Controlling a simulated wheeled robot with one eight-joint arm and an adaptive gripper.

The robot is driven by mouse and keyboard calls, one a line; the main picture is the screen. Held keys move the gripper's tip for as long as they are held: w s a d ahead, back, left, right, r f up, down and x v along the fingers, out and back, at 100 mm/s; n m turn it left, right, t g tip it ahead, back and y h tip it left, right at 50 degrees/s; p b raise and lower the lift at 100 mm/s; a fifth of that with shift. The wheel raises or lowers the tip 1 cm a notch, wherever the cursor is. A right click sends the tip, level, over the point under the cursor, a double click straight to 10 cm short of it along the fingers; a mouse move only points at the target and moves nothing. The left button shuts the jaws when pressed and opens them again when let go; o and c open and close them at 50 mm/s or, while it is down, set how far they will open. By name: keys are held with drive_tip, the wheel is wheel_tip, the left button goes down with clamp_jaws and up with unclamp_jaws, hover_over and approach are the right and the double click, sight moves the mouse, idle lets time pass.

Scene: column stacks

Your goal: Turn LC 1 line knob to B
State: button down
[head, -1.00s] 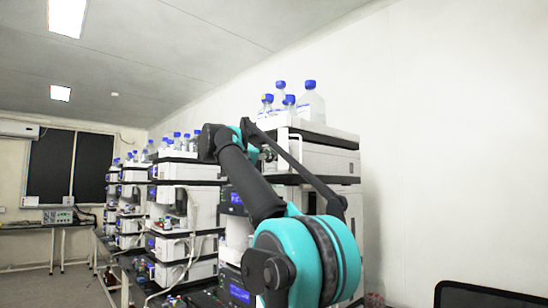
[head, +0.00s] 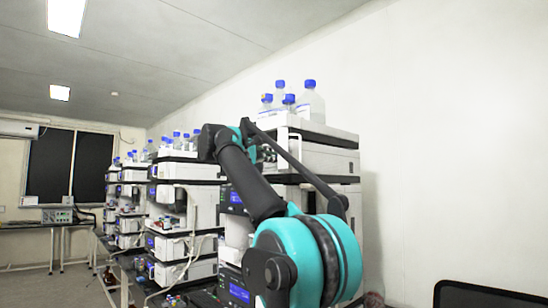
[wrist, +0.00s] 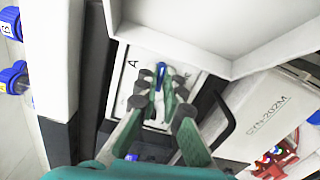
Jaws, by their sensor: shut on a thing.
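The line knob (wrist: 160,73) is a small blue-tipped handle on a white panel (wrist: 142,58) in the wrist view. It points up in the picture, between a letter A to its left and a partly hidden letter to its right. My gripper (wrist: 159,88) has its teal fingers closed around the knob, one on each side. The fingers hide the lower part of the knob and panel. In the head view my arm reaches to the upper part of the nearest instrument stack (head: 325,160), and the knob cannot be made out.
Blue-capped bottles (head: 309,98) stand on top of the nearest stack. More stacks (head: 180,205) stand behind it to the left. In the wrist view, a white housing (wrist: 265,115) with a black curved handle lies right of the panel, and more blue caps (wrist: 14,75) show at left.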

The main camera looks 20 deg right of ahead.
drive_tip(key=shift+m, duration=0.7)
drive_tip(key=shift+f, duration=0.1)
drive_tip(key=c, duration=1.9)
unclamp_jaws()
drive_tip(key=shift+c, duration=0.2)
drive_tip(key=shift+a, duration=0.1)
drive_tip(key=v, duration=1.2)
